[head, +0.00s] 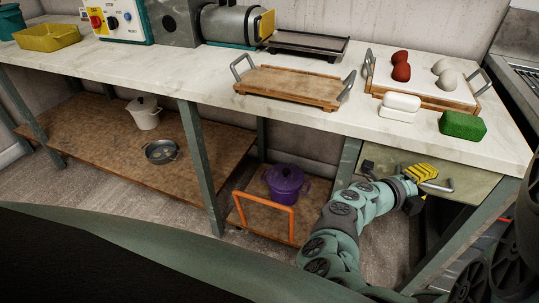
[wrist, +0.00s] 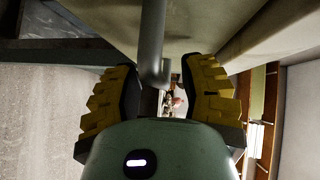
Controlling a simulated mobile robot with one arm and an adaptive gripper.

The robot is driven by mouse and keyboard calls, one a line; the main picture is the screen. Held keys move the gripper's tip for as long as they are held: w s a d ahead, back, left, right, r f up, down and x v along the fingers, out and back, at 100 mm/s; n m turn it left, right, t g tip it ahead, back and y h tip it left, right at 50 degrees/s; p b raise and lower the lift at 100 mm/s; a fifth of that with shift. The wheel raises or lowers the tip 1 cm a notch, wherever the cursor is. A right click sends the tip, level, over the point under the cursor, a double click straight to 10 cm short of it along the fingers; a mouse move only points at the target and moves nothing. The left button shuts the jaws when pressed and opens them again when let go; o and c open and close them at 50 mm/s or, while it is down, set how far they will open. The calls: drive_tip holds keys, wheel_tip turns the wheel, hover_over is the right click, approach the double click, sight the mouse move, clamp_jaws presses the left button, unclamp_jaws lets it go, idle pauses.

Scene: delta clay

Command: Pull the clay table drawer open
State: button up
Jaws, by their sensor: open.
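The clay table drawer (head: 468,187) has a pale front under the right end of the marble-topped table and looks flush with it. Its grey bar handle (head: 438,186) sticks out from the front. My gripper (head: 423,174), with yellow ridged fingers, is at the handle and hides part of it and of the drawer front. In the wrist view my gripper (wrist: 162,82) is open, its fingers apart on either side. The handle (wrist: 152,45) runs down between the fingers, with visible gaps to both.
On the tabletop (head: 300,112) above are a white block (head: 400,105), a green block (head: 462,125), a tray with red and white lumps (head: 432,92) and a wooden tray (head: 290,88). A purple pot (head: 286,182) and orange frame (head: 265,208) stand below. A table leg (head: 468,232) is right of the arm.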

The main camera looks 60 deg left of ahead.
clamp_jaws()
idle(0.3)
drive_tip(key=shift+s, duration=0.2)
